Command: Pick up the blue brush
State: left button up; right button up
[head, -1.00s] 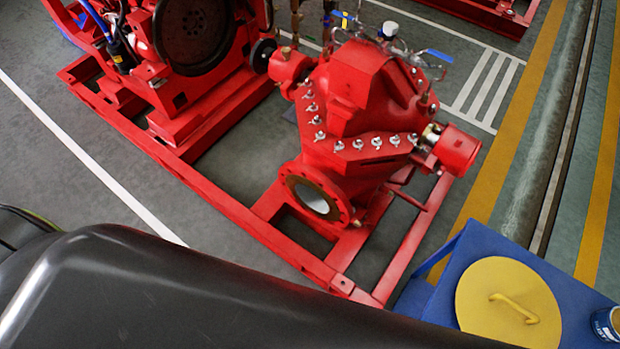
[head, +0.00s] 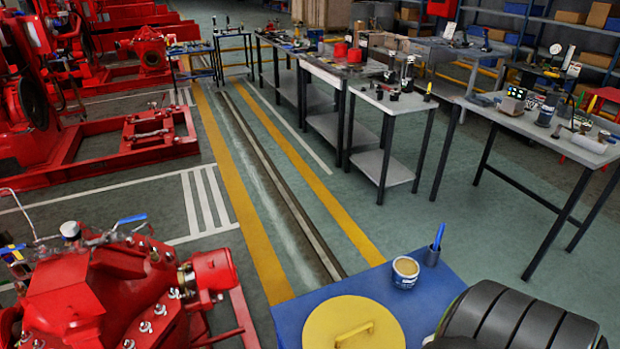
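A blue brush (head: 438,236) stands upright in a small dark cup (head: 432,257) on the blue table (head: 385,283) at the lower right of the head view. Only its blue upper part shows above the cup; its lower end is hidden inside. Neither my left gripper nor my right gripper is in view.
Left of the cup stands an open tin (head: 405,272) with pale contents. A yellow round lid (head: 352,325) with a handle lies in front of it. A red pump (head: 110,295) stands at the left. Grey workbenches (head: 392,99) stand beyond; the floor between is clear.

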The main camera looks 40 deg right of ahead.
aim_at(440, 232)
jog(key=z, duration=2.3)
